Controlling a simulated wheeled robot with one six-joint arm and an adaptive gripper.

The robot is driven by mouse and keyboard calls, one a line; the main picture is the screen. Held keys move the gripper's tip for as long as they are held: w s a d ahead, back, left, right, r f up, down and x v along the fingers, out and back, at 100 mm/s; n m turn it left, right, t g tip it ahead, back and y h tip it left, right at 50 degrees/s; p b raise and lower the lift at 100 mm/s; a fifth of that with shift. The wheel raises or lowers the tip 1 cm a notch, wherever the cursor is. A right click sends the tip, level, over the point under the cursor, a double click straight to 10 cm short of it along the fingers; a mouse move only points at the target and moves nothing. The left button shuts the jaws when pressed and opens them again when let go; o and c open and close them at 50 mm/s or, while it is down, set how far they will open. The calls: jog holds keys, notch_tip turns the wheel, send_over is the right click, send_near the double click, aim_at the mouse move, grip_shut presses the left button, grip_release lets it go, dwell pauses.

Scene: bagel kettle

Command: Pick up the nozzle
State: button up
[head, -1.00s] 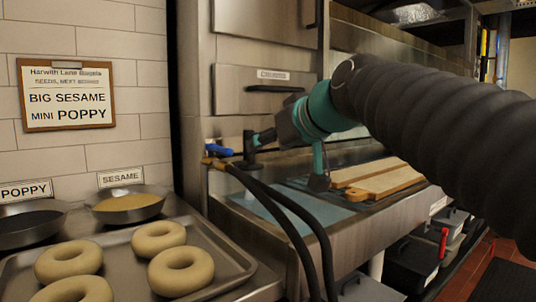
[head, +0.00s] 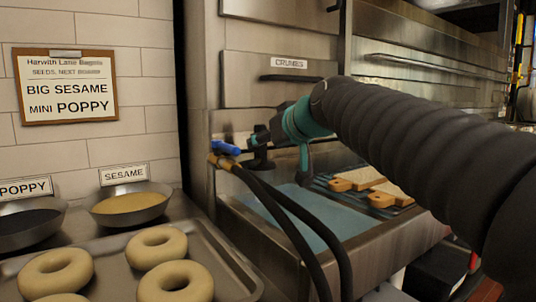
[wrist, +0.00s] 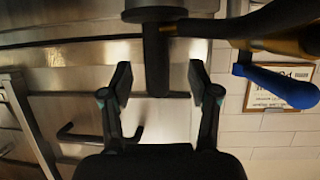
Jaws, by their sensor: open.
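The nozzle (wrist: 157,60) is a dark cylinder under a wider dark collar in the wrist view. It lines up with the gap between my fingertips. In the head view the dark nozzle (head: 258,160) is beside the brass fitting and partly hidden by my gripper. My gripper (head: 281,152), teal and black, is at the nozzle from the right. In the wrist view my gripper (wrist: 159,82) is open, one finger on each side of the nozzle, with visible space on both sides. I cannot tell the depth between them.
A blue lever (head: 226,147) on a brass fitting (head: 222,161) is just left of the nozzle, with black hoses (head: 285,222) hanging below. Wooden boards (head: 358,179) lie at the right of the sink ledge. A bagel tray (head: 222,262) and seed bowls stand at left.

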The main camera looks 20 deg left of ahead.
aim_at(263, 146)
jog(key=shift+p+x, duration=0.4)
jog(key=shift+x, duration=2.25)
jog(key=shift+w+d, duration=0.1)
jog(key=shift+d, duration=0.1)
jog(key=shift+c, duration=0.2)
grip_shut()
